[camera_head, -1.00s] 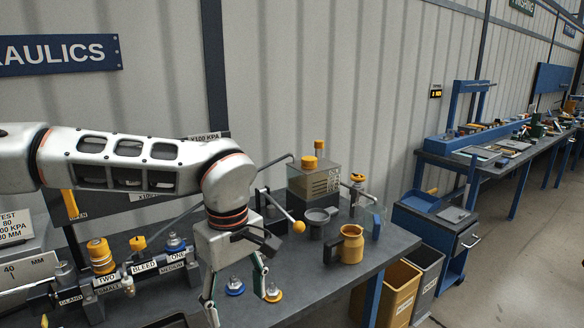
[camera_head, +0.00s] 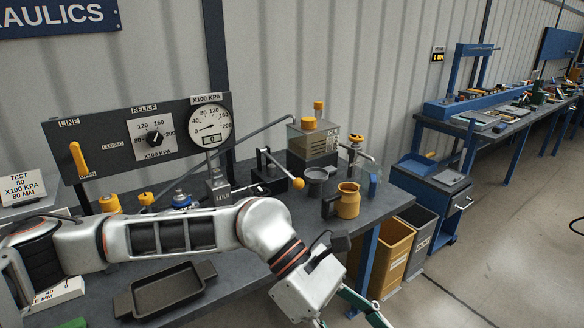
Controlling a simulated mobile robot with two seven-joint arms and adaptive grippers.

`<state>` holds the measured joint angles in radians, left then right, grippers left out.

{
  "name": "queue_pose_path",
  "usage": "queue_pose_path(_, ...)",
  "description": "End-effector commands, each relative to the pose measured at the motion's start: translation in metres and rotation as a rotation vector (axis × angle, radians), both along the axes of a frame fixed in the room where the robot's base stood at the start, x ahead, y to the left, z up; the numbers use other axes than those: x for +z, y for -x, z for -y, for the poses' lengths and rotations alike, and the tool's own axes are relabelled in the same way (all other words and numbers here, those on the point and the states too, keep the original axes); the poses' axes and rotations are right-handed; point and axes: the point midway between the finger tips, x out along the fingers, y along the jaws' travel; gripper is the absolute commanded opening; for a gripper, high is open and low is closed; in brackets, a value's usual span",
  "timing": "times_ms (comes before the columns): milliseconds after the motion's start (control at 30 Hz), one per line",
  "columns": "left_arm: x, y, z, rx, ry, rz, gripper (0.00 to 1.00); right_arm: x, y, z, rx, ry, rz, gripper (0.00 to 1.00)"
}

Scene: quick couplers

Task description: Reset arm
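My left arm crosses the lower left of the head view, in front of the bench. Its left gripper (camera_head: 348,312) hangs past the bench's front edge at the bottom of the picture, tilted down to the right. Its two fingers stand apart with nothing seen between them; part of the fingers is cut off by the picture's edge. My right gripper is not in view.
The grey bench (camera_head: 235,285) carries a gauge panel (camera_head: 180,135), a dark tray (camera_head: 165,290), a pump unit (camera_head: 312,145) with a lever, and a yellow mug (camera_head: 347,202). Yellow (camera_head: 388,262) and grey bins stand at its right end. Open floor lies at right.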

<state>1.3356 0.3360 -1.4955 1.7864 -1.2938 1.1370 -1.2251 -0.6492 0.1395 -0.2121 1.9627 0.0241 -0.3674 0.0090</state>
Motion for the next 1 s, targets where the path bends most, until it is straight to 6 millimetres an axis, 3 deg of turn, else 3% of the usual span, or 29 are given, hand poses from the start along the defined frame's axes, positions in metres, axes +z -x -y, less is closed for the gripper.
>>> queue_pose_path(100, 0.026, 0.02, 0.031, 0.095, 0.137, -0.23, 0.62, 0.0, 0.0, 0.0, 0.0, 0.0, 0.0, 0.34)
queue_pose_path(267, 0.067, 0.02, 0.055, 0.238, 0.291, -0.548, 0.62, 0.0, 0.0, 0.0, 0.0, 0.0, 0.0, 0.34)
queue_pose_path(400, 0.095, -0.003, 0.059, 0.377, 0.407, -0.843, 0.62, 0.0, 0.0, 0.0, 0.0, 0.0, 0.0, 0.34)
queue_pose_path(567, 0.108, -0.047, 0.045, 0.54, 0.521, -1.193, 0.62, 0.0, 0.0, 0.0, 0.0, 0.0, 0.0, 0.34)
queue_pose_path(767, 0.081, -0.113, 0.002, 0.756, 0.639, -1.644, 0.62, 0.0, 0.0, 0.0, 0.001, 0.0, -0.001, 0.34)
queue_pose_path(867, 0.049, -0.142, -0.028, 0.867, 0.692, -1.873, 0.62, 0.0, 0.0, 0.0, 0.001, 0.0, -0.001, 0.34)
queue_pose_path(1000, -0.017, -0.17, -0.078, 1.028, 0.763, -2.191, 0.62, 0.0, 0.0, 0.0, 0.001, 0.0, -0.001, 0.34)
